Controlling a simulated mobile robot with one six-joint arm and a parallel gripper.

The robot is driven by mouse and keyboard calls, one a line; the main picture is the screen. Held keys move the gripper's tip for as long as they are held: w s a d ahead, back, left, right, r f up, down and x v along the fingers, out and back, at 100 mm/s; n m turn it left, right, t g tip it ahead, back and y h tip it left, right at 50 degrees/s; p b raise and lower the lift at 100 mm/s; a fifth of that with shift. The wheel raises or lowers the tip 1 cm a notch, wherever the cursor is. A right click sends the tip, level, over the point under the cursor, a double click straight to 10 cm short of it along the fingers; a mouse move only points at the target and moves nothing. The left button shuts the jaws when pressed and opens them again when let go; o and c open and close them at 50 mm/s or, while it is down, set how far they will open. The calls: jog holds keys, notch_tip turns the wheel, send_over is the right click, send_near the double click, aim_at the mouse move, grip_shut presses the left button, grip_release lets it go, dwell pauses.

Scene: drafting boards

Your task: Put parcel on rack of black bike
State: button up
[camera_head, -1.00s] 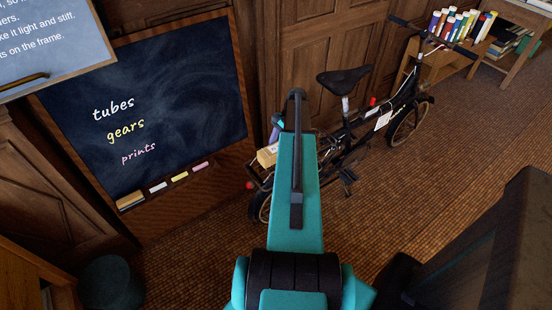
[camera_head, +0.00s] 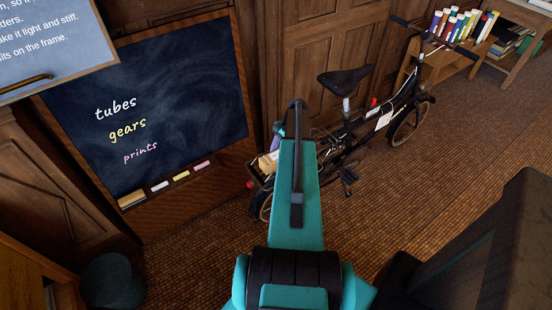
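A black bike (camera_head: 392,112) stands along the wooden wall, its rear end nearest me and its front wheel at the far right. A small tan parcel (camera_head: 267,161) shows just left of my teal arm, at the rear rack (camera_head: 256,178). I cannot tell whether it rests on the rack or hangs just above it. My arm hides much of the rack and rear wheel. A small bluish piece beside the arm tip, above the parcel, may be part of my wrist. My gripper's fingers are hidden behind the arm.
A chalkboard (camera_head: 160,95) with a chalk ledge is on the wall at left. A dark round bin (camera_head: 112,282) stands at lower left. A low shelf of books (camera_head: 445,66) is beyond the bike. A large dark object (camera_head: 480,245) fills the lower right. The floor between is clear.

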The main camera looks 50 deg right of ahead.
jog(key=shift+f, duration=0.15)
jog(key=o, duration=1.2)
jog(key=shift+o, duration=0.2)
jog(key=shift+b+v, duration=1.2)
jog(key=shift+v, duration=4.95)
jog(key=shift+s+a, duration=0.1)
jog(key=shift+a, duration=0.05)
